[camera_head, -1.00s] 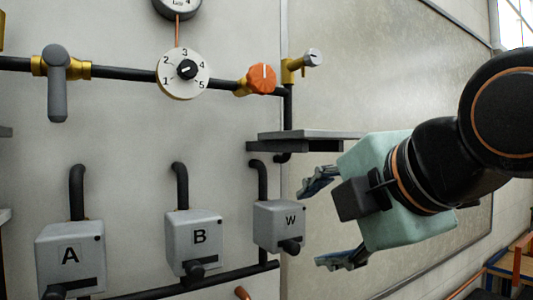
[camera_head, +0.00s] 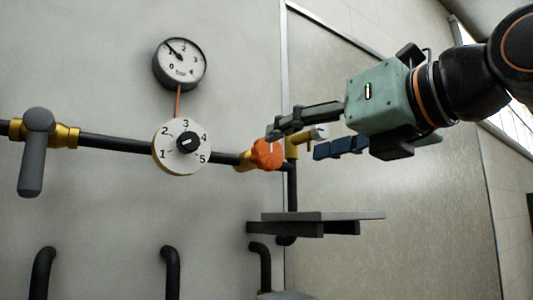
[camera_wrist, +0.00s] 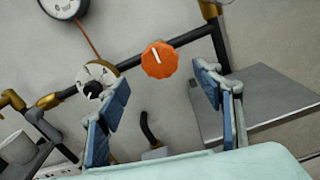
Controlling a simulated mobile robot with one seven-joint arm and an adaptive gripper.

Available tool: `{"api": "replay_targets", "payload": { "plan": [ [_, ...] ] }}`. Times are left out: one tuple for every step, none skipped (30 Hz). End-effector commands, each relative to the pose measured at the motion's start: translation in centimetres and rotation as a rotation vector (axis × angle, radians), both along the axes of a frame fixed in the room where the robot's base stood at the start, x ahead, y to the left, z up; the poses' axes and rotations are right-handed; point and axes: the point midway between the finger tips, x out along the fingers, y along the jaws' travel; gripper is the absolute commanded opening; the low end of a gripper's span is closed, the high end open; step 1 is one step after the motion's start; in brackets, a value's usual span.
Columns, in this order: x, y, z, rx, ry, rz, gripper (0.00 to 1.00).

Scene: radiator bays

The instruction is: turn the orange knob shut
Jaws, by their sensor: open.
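The orange knob (camera_head: 267,154) sits on a brass fitting near the right end of the dark pipe, with a white mark line on its face. In the wrist view the orange knob (camera_wrist: 159,59) shows whole, and its white line tilts a little from upright. My gripper (camera_head: 295,143) is open and empty, to the right of the knob in the head view, with one finger's tip close to the knob's upper edge. In the wrist view my gripper (camera_wrist: 165,88) has its two fingers wide apart, and the knob lies beyond them, between their lines. I cannot tell whether a finger touches it.
A white numbered dial (camera_head: 181,147) is left of the knob, with a gauge (camera_head: 179,64) above it. A lever valve (camera_head: 36,150) is at far left. A brass tap (camera_head: 296,145) is partly behind my finger. A grey shelf (camera_head: 320,216) juts out below the knob.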

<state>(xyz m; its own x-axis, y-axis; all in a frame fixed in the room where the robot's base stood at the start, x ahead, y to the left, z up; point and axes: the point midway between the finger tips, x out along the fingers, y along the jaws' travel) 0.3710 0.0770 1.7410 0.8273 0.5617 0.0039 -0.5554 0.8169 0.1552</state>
Motion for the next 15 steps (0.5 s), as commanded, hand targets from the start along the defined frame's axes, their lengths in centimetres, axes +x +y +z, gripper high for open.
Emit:
{"api": "replay_targets", "payload": {
  "plan": [
    [0.8,0.7,0.0,-0.005,0.004,0.001,0.60],
    [1.3,1.0,0.0,-0.005,0.004,0.000,0.60],
    [2.0,1.5,0.0,-0.004,0.004,0.000,0.60],
    [2.4,1.9,0.0,-0.006,0.005,0.001,0.60],
    [2.9,2.2,0.0,-0.005,0.005,0.001,0.60],
    [3.6,2.6,0.0,-0.005,0.005,0.001,0.60],
    [4.0,3.0,0.1,-0.004,0.004,0.001,0.60],
    [4.5,3.3,0.1,-0.004,0.004,0.001,0.60],
    [5.0,3.6,0.0,-0.003,0.005,0.000,0.60],
    [5.4,3.9,0.0,-0.004,0.004,0.001,0.60],
    [5.8,4.1,0.0,-0.004,0.004,0.001,0.60],
    [6.2,4.4,0.0,-0.003,0.005,0.001,0.60],
    [6.5,4.5,0.0,-0.002,0.005,0.001,0.60],
    [6.7,4.7,0.0,-0.001,0.004,0.001,0.60],
    [6.9,4.9,0.0,-0.001,0.004,0.001,0.60]
  ]
}}
